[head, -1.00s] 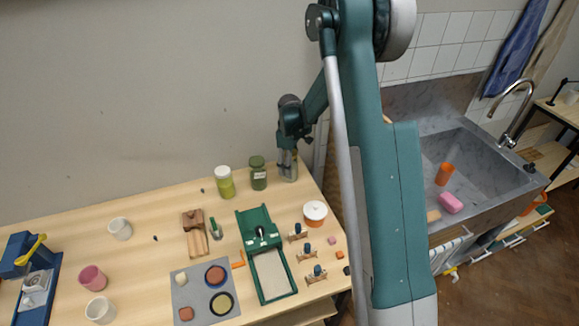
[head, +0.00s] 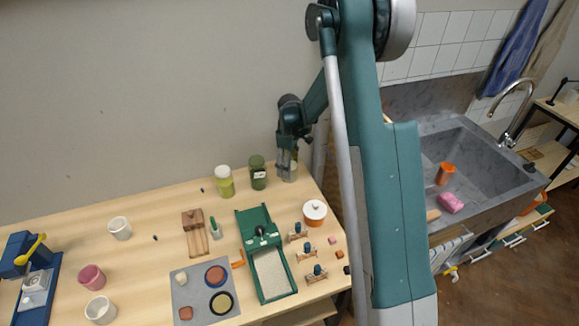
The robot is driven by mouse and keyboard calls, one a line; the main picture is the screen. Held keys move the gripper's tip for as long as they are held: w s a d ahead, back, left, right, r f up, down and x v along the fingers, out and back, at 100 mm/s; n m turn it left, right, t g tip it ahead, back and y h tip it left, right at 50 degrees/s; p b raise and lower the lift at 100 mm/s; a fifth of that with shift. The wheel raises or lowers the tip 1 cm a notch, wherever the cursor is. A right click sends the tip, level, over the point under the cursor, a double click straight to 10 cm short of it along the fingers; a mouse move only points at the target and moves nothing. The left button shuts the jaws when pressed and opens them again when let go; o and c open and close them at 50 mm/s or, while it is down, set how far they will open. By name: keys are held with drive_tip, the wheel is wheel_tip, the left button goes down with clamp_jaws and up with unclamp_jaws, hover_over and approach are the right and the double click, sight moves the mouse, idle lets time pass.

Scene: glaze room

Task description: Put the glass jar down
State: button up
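A small pale glass jar (head: 291,174) stands upright at the back right of the worktable, partly hidden by my gripper (head: 286,170). My gripper points down from the arm, with its fingers at the jar's upper left part. The view is too small to tell whether the fingers press on the jar or stand apart from it. The jar's base appears to be at the tabletop.
A dark green jar (head: 258,174) and a yellow-green jar (head: 225,182) with a white lid stand just left. A white pot with an orange band (head: 314,213) and a green tray (head: 272,275) are nearer. Bare tabletop lies left of the jars.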

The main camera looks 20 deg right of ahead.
wheel_tip(320, 180, up, 12)
drive_tip(key=shift+r, duration=0.1)
idle(0.6)
idle(0.6)
drive_tip(key=shift+s+a+r, duration=0.15)
drive_tip(key=shift+s+r, duration=0.2)
drive_tip(key=shift+r, duration=0.15)
drive_tip(key=s+a+r+m+t, duration=0.2)
drive_tip(key=s+a+r, duration=0.1)
drive_tip(key=s+r, duration=0.65)
drive_tip(key=s+a+r+m+t, duration=0.2)
drive_tip(key=s+a+r, duration=0.1)
drive_tip(key=s+r, duration=0.6)
drive_tip(key=s+a+f+m+t, duration=0.1)
drive_tip(key=s+a+m, duration=0.1)
drive_tip(key=s, duration=0.9)
drive_tip(key=s+a+m+t, duration=0.1)
drive_tip(key=s+m+t, duration=0.1)
drive_tip(key=s, duration=1)
drive_tip(key=shift+a+f+m, duration=0.4)
drive_tip(key=shift+m, duration=0.1)
